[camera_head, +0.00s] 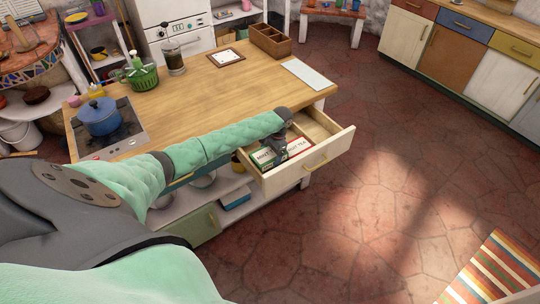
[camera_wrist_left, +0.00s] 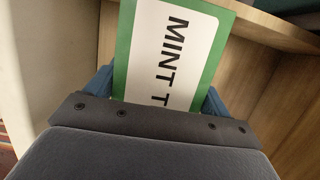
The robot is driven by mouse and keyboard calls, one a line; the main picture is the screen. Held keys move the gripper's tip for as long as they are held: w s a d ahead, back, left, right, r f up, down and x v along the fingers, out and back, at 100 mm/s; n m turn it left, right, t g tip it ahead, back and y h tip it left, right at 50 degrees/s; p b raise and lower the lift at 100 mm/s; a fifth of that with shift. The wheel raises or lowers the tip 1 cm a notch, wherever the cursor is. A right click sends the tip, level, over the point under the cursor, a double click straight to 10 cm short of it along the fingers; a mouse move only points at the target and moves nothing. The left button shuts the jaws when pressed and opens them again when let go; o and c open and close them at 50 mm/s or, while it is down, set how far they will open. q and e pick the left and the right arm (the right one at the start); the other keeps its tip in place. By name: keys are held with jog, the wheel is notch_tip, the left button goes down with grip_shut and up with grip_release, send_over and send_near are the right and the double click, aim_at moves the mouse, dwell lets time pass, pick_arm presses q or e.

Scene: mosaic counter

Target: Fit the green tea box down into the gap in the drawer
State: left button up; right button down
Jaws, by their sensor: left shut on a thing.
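The green tea box (camera_head: 263,157), with a white label reading MINT, is at the open drawer (camera_head: 326,158), near its left end. In the left wrist view the green tea box (camera_wrist_left: 165,45) fills the space between the blue fingers of my left gripper (camera_wrist_left: 160,98), which is shut on it. In the head view my left gripper (camera_head: 280,147) hides part of the box. A red and white tea box (camera_head: 298,146) lies just right of the green one. I cannot tell how deep the green box sits. My right gripper is not in view.
The drawer's wooden inner wall (camera_wrist_left: 265,27) rises close beside the green box. Open floor lies right of the drawer.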

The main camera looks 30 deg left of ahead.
pick_arm(q)
jog(key=shift+f+b, duration=0.8)
jog(key=shift+f, duration=1.3)
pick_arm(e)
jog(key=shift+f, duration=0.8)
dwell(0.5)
pick_arm(q)
jog(key=o, duration=1)
jog(key=shift+o, duration=0.2)
jog(key=shift+f, duration=0.1)
jog(key=shift+r+b, duration=0.2)
jog(key=shift+b, duration=0.1)
jog(key=b+v, duration=0.2)
jog(key=v, duration=0.4)
jog(key=shift+r, duration=0.35)
jog(key=shift+w+r, duration=0.2)
jog(key=shift+r, duration=0.35)
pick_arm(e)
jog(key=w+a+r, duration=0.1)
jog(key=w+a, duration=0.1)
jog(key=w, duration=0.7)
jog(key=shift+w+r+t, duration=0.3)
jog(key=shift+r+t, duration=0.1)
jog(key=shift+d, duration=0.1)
